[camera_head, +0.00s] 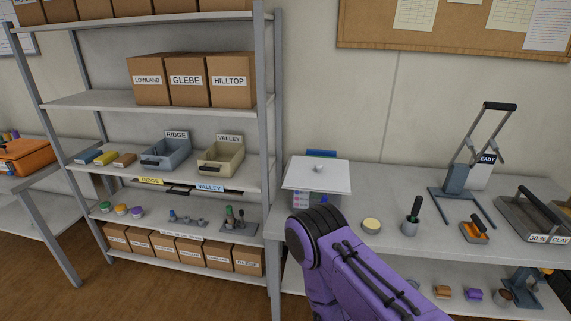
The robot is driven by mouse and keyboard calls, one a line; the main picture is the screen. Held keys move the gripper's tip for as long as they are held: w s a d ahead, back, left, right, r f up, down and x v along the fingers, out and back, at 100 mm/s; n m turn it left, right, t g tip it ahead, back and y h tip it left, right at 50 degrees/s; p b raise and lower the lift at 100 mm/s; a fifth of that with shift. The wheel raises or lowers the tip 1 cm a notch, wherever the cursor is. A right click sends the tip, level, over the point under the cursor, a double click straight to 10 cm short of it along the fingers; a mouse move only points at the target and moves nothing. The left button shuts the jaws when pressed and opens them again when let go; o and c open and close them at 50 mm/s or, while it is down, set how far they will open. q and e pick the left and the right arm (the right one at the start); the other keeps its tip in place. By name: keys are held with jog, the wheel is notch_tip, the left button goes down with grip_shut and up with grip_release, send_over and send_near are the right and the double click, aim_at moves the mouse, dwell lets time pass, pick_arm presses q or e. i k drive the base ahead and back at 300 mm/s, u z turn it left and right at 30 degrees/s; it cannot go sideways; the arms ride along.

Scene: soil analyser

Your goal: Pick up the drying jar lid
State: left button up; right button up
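I cannot tell for sure which thing is the drying jar lid. Neither of my grippers shows.
A grey cup with a dark-handled tool (411,220), an orange-and-grey tool (475,230) and a grey press stand (462,182) occupy the worktop (385,247) to the right. A shelf rack (278,120) with boxes, bins and small coloured-lid jars (121,210) stands left.

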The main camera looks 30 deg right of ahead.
aim_at(309, 173)
jog(key=z, duration=0.35)
jog(key=i, duration=0.8)
jog(key=z, duration=0.75)
